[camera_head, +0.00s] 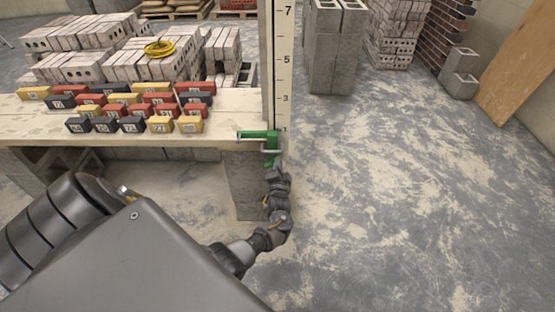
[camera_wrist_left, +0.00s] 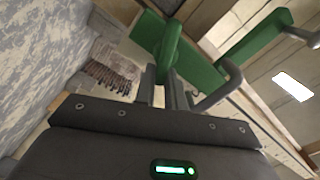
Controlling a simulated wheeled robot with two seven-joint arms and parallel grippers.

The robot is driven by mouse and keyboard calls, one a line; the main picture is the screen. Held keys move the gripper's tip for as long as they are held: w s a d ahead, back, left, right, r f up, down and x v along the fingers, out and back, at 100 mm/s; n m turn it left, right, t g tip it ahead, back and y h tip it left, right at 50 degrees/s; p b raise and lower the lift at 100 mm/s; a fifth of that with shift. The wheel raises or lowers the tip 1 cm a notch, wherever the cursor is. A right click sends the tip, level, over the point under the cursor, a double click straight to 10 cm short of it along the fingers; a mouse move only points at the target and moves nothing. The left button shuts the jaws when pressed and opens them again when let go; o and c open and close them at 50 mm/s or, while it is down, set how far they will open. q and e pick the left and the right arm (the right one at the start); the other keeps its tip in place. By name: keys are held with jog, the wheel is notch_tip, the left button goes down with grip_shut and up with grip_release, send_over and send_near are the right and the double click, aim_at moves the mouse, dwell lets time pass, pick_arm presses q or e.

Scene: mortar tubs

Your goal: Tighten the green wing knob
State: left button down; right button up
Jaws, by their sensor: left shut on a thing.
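A green clamp (camera_head: 258,134) sits at the right end of the pale plank, by the foot of the numbered staff. Its green wing knob (camera_head: 269,160) hangs just below, at the tip of my left gripper (camera_head: 273,168). In the left wrist view the wing knob (camera_wrist_left: 171,42) stands upright between the two fingers of my left gripper (camera_wrist_left: 163,90), which are shut on it. The clamp's green body (camera_wrist_left: 195,72) and a grey bent bar show just beyond. The fingers hide the knob's lower part. My right gripper is out of view.
The upright numbered staff (camera_head: 284,65) stands at the end of the plank (camera_head: 30,128). Several red, yellow and black numbered blocks (camera_head: 132,124) stand on the plank. Grey hollow blocks (camera_head: 335,50) stand behind. The floor to the right is clear.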

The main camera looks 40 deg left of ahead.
pick_arm(q)
jog(key=shift+f+m+p, duration=0.25)
jog(key=shift+m, duration=1.05)
jog(key=shift+f+m+p, duration=0.2)
jog(key=shift+f+m, duration=0.05)
jog(key=shift+m, duration=1.05)
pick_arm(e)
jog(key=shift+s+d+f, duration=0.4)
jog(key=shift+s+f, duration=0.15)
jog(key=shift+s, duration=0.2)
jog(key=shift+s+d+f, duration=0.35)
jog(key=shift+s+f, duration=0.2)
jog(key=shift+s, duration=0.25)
pick_arm(q)
jog(key=c, duration=1.5)
grip_release()
jog(key=shift+f, duration=0.1)
jog(key=shift+o, duration=0.2)
jog(key=shift+d, duration=0.15)
